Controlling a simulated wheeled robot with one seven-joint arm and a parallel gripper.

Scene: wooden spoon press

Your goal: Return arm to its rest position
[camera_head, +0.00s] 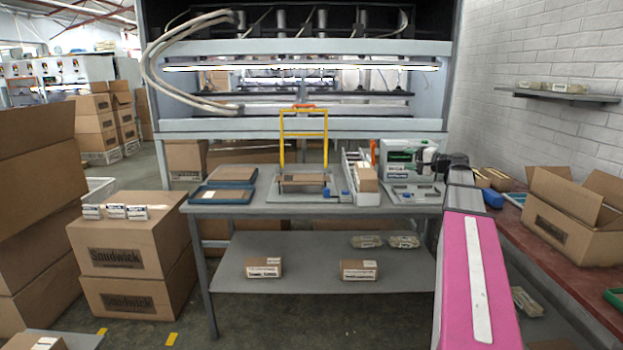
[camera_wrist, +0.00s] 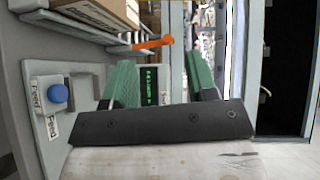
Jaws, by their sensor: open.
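My arm comes in from the lower right of the head view, a pink link with a white stripe, and bends left at its dark wrist over the right end of the grey workbench (camera_head: 250,207). My gripper (camera_wrist: 160,78) shows in the wrist view as two green fingers standing apart beyond a dark bar, with nothing seen held between them. In the head view its fingertips are too small to make out, close to a white and green machine (camera_head: 395,160). The wrist view shows a blue button (camera_wrist: 57,93) beside "Feed" labels, left of the fingers, and an orange lever (camera_wrist: 153,42) above them.
A yellow frame (camera_head: 281,135) with an orange handle stands mid-bench. Blue trays (camera_head: 212,196) lie on the left, and a metal plate (camera_head: 412,196) on the right. A large press frame (camera_head: 300,125) rises behind. A red-topped side bench (camera_head: 560,240) holds an open carton (camera_head: 570,222).

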